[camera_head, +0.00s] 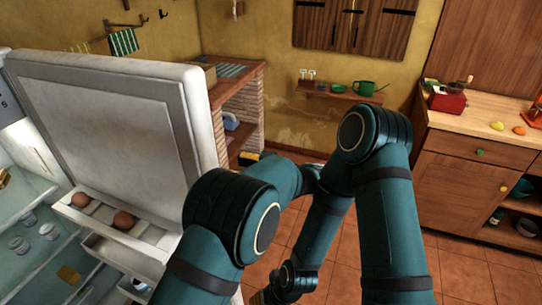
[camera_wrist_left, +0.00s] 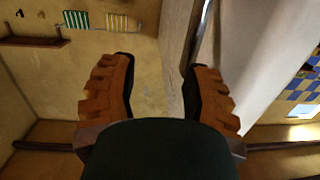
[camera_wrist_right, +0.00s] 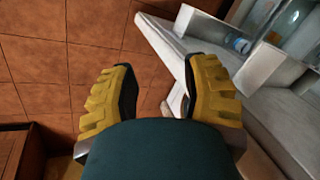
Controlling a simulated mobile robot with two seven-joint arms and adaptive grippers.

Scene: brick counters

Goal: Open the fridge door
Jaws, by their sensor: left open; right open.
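The white fridge door (camera_head: 110,120) stands wide open at the left, its inner side and egg shelf facing me in the head view. In the left wrist view my left gripper (camera_wrist_left: 160,70) is open, with the door's edge (camera_wrist_left: 178,45) in view between its fingers and a metal bar, perhaps the handle (camera_wrist_left: 203,30), by the right finger. Contact cannot be told. In the head view the left gripper (camera_head: 248,158) shows small beyond the door's edge. My right gripper (camera_wrist_right: 160,75) is open and empty, low by the door's inner side; the door's edge (camera_wrist_right: 160,38) passes close to its right finger.
The fridge interior (camera_head: 30,240) with glass shelves and jars shows at the left edge. A brick counter (camera_head: 235,90) stands behind the door. A wooden cabinet (camera_head: 460,185) is at the right. The tiled floor (camera_head: 460,275) is clear.

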